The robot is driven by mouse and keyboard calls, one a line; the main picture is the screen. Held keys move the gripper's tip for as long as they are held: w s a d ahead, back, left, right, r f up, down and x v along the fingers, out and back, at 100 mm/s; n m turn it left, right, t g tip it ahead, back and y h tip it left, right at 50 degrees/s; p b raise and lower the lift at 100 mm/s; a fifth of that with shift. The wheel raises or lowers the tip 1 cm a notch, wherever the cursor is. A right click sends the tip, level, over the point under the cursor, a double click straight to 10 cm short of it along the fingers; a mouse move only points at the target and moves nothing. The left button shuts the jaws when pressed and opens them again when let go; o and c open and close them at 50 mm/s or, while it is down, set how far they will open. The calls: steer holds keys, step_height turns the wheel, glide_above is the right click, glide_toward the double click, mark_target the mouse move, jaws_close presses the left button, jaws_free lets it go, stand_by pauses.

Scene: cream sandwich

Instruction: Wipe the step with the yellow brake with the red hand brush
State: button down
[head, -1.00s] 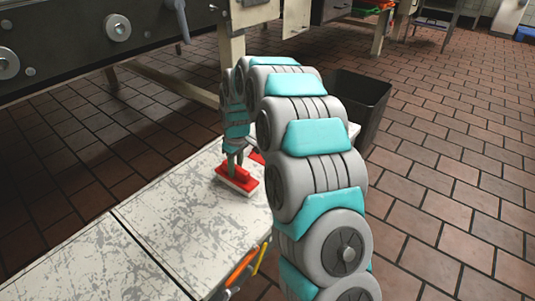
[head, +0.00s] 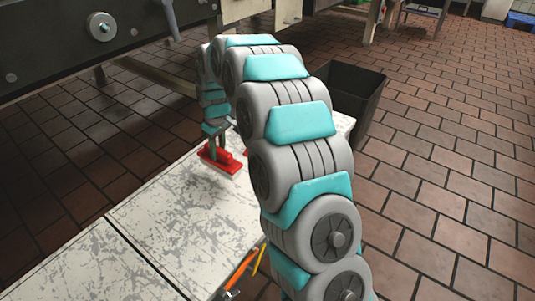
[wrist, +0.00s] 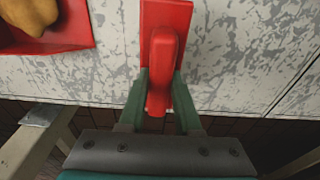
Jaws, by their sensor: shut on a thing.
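The red hand brush (head: 220,158) is at the far left edge of the scuffed white step (head: 190,215) in the head view. My gripper (head: 214,140) is shut on its handle from above. In the wrist view the red brush (wrist: 165,50) is between the two green fingers of my gripper (wrist: 160,90), over or on the step's edge; contact is hard to tell. A yellow lever (head: 259,260) and an orange lever (head: 240,270) show at the step's near right side. My arm hides part of the step.
A red tray-like thing (wrist: 75,35) with a brownish-yellow lump (wrist: 30,14) lies on the step beside the brush. A dark bin (head: 350,95) stands behind the step. Machinery (head: 50,45) borders the left. Tiled floor (head: 450,150) is open at right.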

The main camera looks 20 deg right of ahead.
steer(key=shift+r+p, duration=0.35)
steer(key=shift+r, duration=1.4)
